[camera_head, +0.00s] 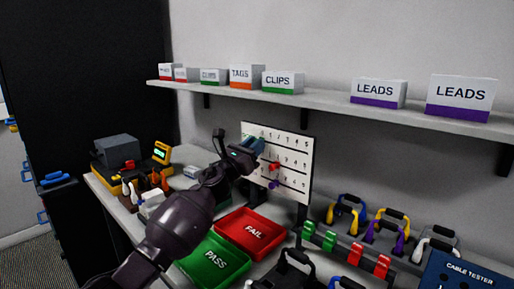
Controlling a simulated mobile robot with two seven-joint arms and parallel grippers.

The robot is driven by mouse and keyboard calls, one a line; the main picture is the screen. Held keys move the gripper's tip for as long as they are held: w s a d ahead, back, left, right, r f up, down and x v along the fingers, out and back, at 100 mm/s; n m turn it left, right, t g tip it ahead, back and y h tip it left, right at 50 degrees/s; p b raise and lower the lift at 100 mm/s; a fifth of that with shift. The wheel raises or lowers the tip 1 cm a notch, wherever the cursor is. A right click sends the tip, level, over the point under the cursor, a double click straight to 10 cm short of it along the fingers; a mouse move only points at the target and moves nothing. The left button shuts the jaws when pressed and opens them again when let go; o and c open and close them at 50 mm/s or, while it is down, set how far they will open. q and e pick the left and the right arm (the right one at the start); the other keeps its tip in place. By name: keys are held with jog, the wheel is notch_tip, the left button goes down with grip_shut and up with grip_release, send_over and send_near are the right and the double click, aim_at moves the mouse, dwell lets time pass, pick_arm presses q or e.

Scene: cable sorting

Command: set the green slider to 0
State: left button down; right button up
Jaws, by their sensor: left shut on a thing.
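A white slider panel (295,168) stands upright on the bench, with rows of numbers. The red slider (274,166) sits in the middle row and the purple slider (273,184) in the lower row, both towards the left. My left gripper (256,147) is at the upper left of the panel, at the top row. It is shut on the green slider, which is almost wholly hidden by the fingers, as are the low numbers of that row. The higher numbers to the right are uncovered. My right gripper is not in view.
A red FAIL tray (275,227) and a green PASS tray (240,279) lie below the panel. A rack with green and red clips (329,242) and coiled leads (347,215) stand to the right, near a blue cable tester (436,268). A shelf (340,104) with labelled boxes runs above.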

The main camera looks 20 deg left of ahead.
pick_arm(q)
jog(key=c, duration=1.3)
grip_release()
jog(key=shift+a+r, duration=0.2)
jog(key=shift+a, duration=0.05)
jog(key=o, duration=0.3)
jog(key=shift+w+f, duration=0.1)
jog(key=shift+f, duration=0.1)
jog(key=shift+v, duration=5.4)
